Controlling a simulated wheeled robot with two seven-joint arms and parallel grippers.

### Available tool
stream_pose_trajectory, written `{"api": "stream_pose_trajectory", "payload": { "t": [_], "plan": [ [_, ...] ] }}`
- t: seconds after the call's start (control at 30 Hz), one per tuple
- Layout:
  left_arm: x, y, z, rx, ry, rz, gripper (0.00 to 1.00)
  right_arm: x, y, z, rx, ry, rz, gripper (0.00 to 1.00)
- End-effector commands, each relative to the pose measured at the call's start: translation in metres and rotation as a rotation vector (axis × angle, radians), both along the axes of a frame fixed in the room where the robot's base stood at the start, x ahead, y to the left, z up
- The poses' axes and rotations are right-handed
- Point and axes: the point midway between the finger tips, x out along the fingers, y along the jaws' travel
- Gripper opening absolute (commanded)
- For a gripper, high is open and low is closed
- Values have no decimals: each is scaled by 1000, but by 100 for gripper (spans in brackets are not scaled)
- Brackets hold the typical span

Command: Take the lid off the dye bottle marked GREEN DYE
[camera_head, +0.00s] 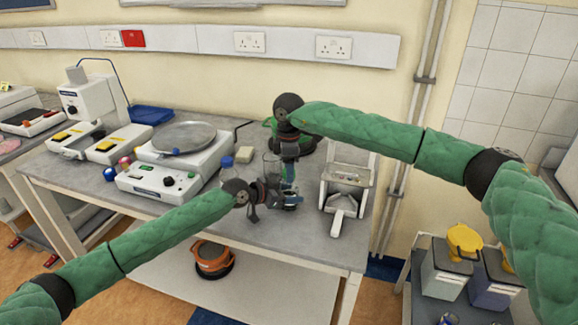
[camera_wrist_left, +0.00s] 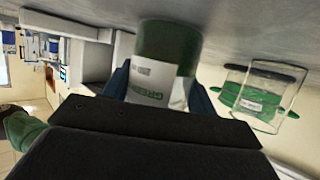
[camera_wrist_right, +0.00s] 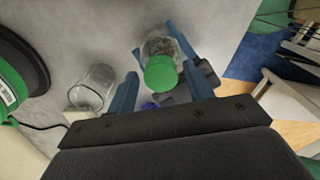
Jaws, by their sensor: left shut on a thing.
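The GREEN DYE bottle (camera_wrist_left: 152,80) shows in the left wrist view, with part of its label readable and a green section. It stands on the bench between my left fingers. My left gripper (camera_head: 278,199) is shut on the bottle from the side. In the right wrist view the green lid (camera_wrist_right: 160,73) is seen from above, on the clear bottle. My right gripper (camera_wrist_right: 152,42) is open, with one blue finger on each side of the lid and bottle, pointing down from above. In the head view the right gripper (camera_head: 289,172) hides much of the bottle.
A glass beaker (camera_wrist_right: 92,88) stands close beside the bottle. A blue-capped bottle (camera_head: 227,166) and a balance (camera_head: 184,146) are to the left. A white device (camera_head: 345,186) stands to the right. The bench front edge (camera_head: 300,258) is near.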

Motion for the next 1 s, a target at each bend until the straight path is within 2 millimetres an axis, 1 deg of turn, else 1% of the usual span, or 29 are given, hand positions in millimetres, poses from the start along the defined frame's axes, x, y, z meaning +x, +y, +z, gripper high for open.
{"api": "stream_pose_trajectory", "payload": {
  "t": [0.03,0.17,0.2,0.23,0.43,0.53,1.0],
  "plan": [
    [0,0,0,1,1,0,0,0,0,0,0,0,0,43],
    [0,0,0,1,1,0,0,0,0,0,0,0,0,17],
    [0,0,-1,1,1,0,0,0,0,0,0,0,0,9],
    [0,0,0,1,1,0,0,0,0,0,0,0,0,7],
    [0,0,0,0,0,0,0,0,0,0,0,-1,18,6],
    [0,0,0,0,0,-1,0,0,0,1,0,-1,92,6],
    [-1,-1,0,0,0,-1,0,1,-1,1,-1,-1,750,6]
  ]
}}
